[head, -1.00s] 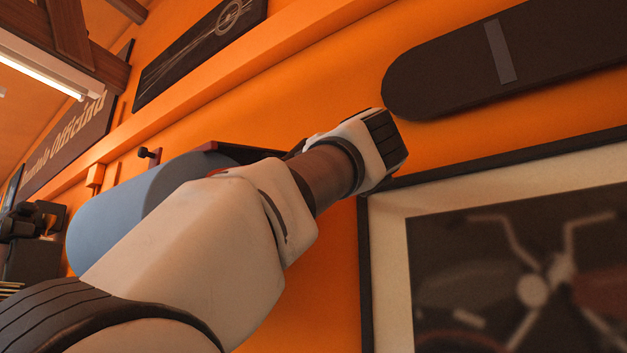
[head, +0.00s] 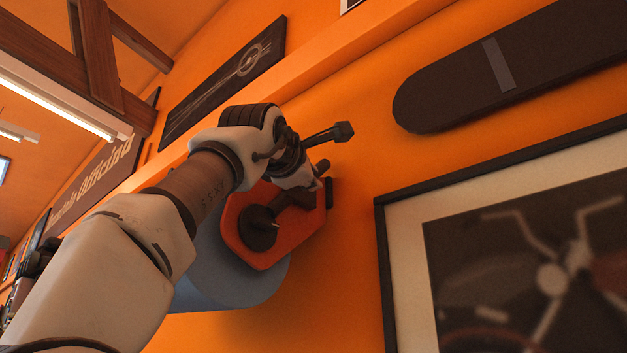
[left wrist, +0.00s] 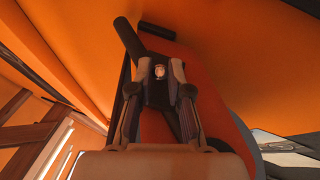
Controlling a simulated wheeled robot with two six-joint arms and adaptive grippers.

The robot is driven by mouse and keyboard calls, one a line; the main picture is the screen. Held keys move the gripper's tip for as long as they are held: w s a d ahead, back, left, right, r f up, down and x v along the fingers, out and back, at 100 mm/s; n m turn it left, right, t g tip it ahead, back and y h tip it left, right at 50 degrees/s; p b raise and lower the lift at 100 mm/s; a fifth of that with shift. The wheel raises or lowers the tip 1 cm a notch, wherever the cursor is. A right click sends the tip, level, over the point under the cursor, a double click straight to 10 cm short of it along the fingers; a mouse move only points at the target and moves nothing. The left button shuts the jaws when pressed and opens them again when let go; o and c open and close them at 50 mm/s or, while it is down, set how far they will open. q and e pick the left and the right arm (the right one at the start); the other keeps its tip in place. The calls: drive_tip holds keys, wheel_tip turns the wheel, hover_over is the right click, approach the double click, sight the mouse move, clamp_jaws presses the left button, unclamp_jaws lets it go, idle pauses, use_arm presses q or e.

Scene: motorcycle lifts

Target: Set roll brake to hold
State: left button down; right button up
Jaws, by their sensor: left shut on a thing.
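The roll brake shows in the head view as a red plate (head: 238,219) at the end of a blue roll (head: 212,270) by the orange wall. A dark round hub (head: 258,235) sits on the plate, with a dark lever (head: 280,208) slanting up and right from it. My left gripper (head: 308,181) reaches in from the left and is shut on the lever. In the left wrist view, both fingertips (left wrist: 160,76) close around the dark lever (left wrist: 129,40) in front of the red plate (left wrist: 200,75). The fingers hide part of the lever. My right gripper is not in view.
A framed motorcycle picture (head: 400,260) and a dark rounded board (head: 450,95) hang at the right. A dark sign (head: 225,80) hangs above.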

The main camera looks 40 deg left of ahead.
use_arm(q)
drive_tip(key=shift+r, duration=0.1)
idle(0.3)
drive_tip(key=c, duration=1.1)
unclamp_jaws()
drive_tip(key=shift+a, duration=0.2)
drive_tip(key=shift+d, duration=0.15)
